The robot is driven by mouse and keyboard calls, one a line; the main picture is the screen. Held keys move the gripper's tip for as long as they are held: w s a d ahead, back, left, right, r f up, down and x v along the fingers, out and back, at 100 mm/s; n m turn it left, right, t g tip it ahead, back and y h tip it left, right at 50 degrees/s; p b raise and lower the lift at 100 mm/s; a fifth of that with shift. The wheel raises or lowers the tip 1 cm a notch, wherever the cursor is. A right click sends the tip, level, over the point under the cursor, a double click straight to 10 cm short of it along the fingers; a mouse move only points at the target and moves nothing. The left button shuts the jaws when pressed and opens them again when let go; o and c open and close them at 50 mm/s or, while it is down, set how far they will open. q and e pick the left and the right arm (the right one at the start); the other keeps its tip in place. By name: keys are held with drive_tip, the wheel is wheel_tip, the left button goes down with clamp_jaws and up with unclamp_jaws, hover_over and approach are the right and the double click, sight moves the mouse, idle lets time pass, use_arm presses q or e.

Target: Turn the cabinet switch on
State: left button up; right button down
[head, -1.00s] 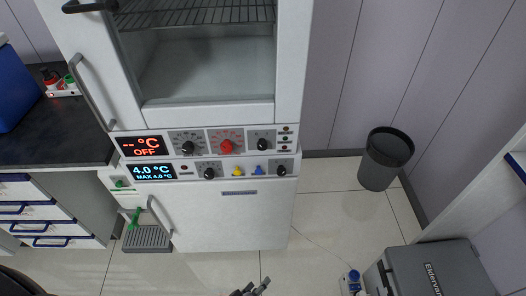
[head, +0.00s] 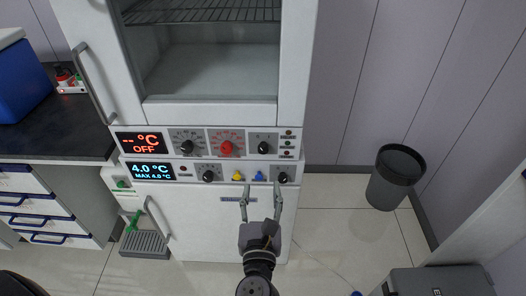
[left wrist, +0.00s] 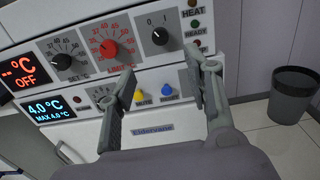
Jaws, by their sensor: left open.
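The white cabinet (head: 302,100) has a glass door above a control panel. Its upper display (head: 140,143) reads "-- °C OFF". The black switch knob (head: 264,147), marked 0 and 1, is at the upper row's right; it also shows in the left wrist view (left wrist: 159,36), its white line near 0. My left gripper (head: 262,180) is open and empty in front of the panel, below the switch and apart from it. In the left wrist view its fingers (left wrist: 163,68) stand spread below the knob. My right gripper is out of view.
A red dial (head: 226,148) and a black dial (head: 187,147) sit left of the switch. The lower row has a 4.0 °C display (head: 150,171), yellow and blue buttons and another knob (head: 283,178). A bin (head: 396,178) stands right; a grey box (head: 440,282) lies lower right.

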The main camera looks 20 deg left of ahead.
sight(263, 152)
use_arm(q)
drive_tip(key=p+x, duration=0.2)
drive_tip(key=x, duration=1.1)
drive_tip(key=shift+w+a+f, duration=0.1)
drive_tip(key=shift+w, duration=0.35)
drive_tip(key=shift+c, duration=0.6)
drive_tip(key=shift+c, duration=0.7)
clamp_jaws()
